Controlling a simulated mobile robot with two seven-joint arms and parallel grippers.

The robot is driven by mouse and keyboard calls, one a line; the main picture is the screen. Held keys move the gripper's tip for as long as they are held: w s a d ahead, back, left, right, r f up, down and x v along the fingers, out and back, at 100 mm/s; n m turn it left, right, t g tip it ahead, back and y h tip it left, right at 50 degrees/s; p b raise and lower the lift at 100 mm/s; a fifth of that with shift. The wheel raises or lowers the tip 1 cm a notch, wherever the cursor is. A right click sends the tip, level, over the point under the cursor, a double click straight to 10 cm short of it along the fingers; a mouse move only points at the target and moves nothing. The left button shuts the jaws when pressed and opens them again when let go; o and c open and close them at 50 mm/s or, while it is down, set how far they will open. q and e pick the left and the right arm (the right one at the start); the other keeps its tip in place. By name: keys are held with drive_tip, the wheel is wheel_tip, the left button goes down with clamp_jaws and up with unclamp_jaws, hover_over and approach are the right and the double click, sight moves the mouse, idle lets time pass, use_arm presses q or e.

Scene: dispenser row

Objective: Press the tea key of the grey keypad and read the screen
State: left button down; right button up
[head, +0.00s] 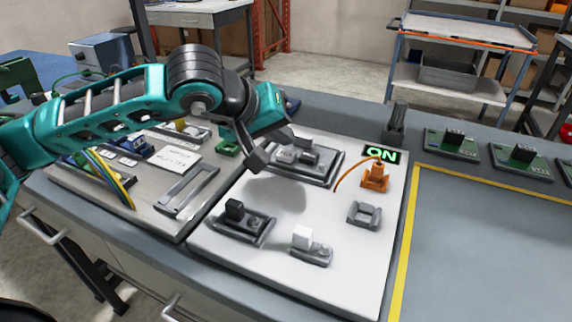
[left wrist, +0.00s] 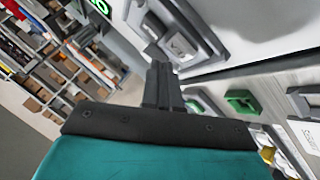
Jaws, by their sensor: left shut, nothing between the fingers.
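My left gripper (head: 257,160) is shut and empty, above the white board near its upper left edge. It also shows in the left wrist view (left wrist: 165,88), fingers together. Close to its right in the head view is a grey framed unit (head: 328,178) with a raised grey part. A grey framed unit also shows in the left wrist view (left wrist: 178,40), just beyond the fingertips. A small black screen (head: 381,154) reads "ON" in green. I cannot make out a key marked tea or tell for certain which unit is the grey keypad. My right gripper is not in view.
The white board (head: 350,275) also carries a black-topped unit (head: 240,221), a white-topped one (head: 309,245), a grey square frame (head: 364,215) and an orange part (head: 375,178) with a cable. Left is a panel with a grey handle (head: 187,188). A yellow-taped area (head: 480,250) is clear.

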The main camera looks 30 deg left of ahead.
use_arm(q)
drive_tip(key=shift+f, duration=0.1)
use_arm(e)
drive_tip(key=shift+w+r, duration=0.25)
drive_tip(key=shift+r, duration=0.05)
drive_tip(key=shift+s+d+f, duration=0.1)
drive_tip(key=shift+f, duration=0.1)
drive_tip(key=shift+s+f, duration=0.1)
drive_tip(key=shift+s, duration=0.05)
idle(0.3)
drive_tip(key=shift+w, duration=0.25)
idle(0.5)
use_arm(q)
drive_tip(key=shift+f, duration=0.1)
drive_tip(key=shift+f+b, duration=0.4)
drive_tip(key=shift+b, duration=0.35)
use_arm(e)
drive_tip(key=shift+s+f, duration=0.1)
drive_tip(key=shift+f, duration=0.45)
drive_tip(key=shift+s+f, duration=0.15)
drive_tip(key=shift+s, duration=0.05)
